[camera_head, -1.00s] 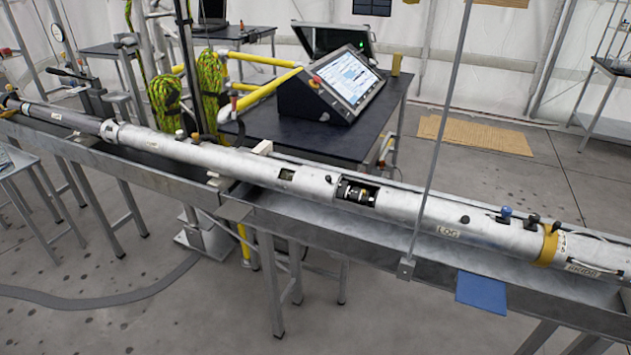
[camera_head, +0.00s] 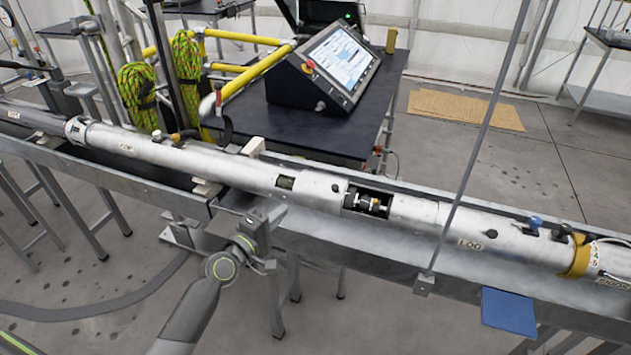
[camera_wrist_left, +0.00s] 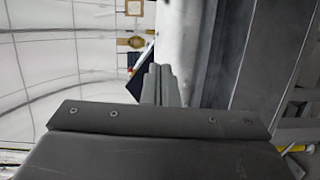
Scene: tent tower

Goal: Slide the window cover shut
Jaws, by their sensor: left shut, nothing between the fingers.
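The long silvery tube (camera_head: 240,172) lies along the metal trough. Its window (camera_head: 368,201) is open and shows dark and shiny parts inside. What looks like the window cover, a sleeve (camera_head: 318,187) with a small dark knob, sits just left of the opening. My left gripper (camera_head: 276,212) is in front of the tube, left of and below the sleeve. Its fingers are shut and empty; in the left wrist view they (camera_wrist_left: 160,82) point along the pale tube (camera_wrist_left: 178,35). I cannot tell whether they touch the tube. My right gripper is out of view.
A thin grey upright rod (camera_head: 480,135) stands in front of the tube, right of the window. A blue plate (camera_head: 509,311) sticks out from the trough's front. Behind stands a black table (camera_head: 290,130) with a console (camera_head: 335,68). Yellow rails (camera_head: 255,80) stand behind left.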

